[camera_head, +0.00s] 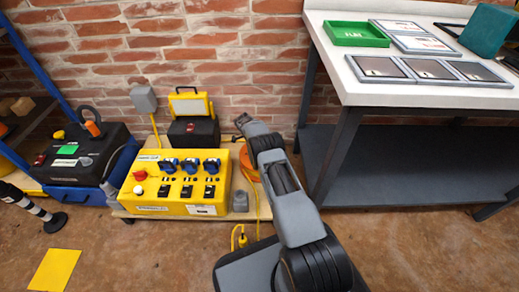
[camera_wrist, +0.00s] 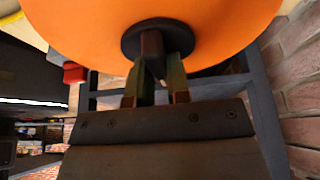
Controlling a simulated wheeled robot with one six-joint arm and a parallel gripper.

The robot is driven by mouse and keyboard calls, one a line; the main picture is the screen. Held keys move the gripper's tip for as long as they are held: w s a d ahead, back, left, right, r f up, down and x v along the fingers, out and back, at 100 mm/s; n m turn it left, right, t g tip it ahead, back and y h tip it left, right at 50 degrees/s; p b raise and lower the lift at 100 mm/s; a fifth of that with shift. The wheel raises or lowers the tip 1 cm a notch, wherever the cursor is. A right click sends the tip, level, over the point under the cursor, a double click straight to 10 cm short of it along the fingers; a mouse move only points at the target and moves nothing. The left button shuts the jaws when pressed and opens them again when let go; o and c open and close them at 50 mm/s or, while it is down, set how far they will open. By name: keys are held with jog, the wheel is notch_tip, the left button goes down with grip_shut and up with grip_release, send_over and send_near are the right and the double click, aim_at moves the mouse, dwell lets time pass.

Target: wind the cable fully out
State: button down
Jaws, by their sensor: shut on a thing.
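An orange cable reel (camera_wrist: 225,30) fills the top of the wrist view, with a dark round hub and a small brown handle knob (camera_wrist: 151,45) on its face. My gripper (camera_wrist: 155,75) is shut on this knob. In the head view my arm hides most of the orange reel (camera_head: 245,160), which shows only as a sliver beside the arm. A yellow cable (camera_head: 256,200) runs down from the reel area to the floor. A yellow plug end (camera_head: 239,238) hangs or lies near the platform's edge; I cannot tell which.
A yellow socket box (camera_head: 180,208) with blue outlets stands left of my arm on a low platform. A work lamp (camera_head: 190,104) stands behind it. A white-topped bench (camera_head: 440,93) is at right.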

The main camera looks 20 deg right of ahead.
jog(key=c, duration=1.1)
grip_release()
jog(key=p+v, duration=0.4)
jog(key=v, duration=0.9)
jog(key=shift+a+r+p, duration=0.15)
jog(key=shift+r+p, duration=0.2)
